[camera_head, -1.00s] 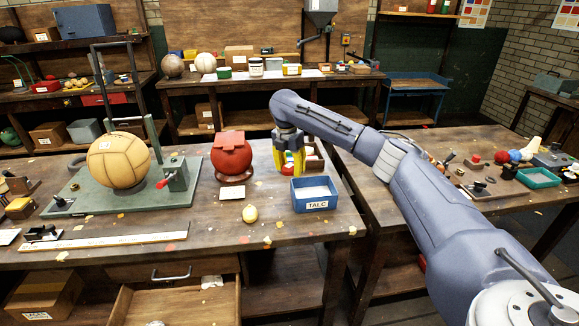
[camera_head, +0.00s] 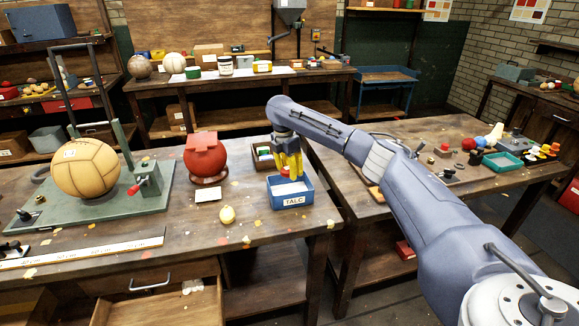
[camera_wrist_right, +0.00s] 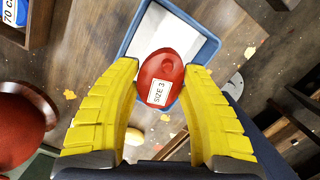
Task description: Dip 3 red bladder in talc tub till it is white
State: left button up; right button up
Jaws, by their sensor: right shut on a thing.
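My right gripper (camera_head: 289,174) has yellow fingers and is over the blue talc tub (camera_head: 293,201). In the right wrist view its fingers (camera_wrist_right: 163,85) are shut on a red oval bladder (camera_wrist_right: 165,72) with a white "SIZE 3" label. The bladder is red on the side I see. Behind it in that view is the blue tub rim (camera_wrist_right: 205,45) with white talc (camera_wrist_right: 150,35) inside. In the head view the fingers mostly hide the bladder. I cannot tell whether its underside touches the talc. My left gripper is not in view.
A red ball (camera_head: 205,158) sits on a stand left of the tub. A small wooden box (camera_head: 262,155) is just behind the tub. A tan ball (camera_head: 87,168) rests on a green press at left.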

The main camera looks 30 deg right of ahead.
aim_at(290, 187)
jog(key=shift+f, duration=3.9)
jog(key=shift+f, duration=0.25)
jog(key=shift+r, duration=4.5)
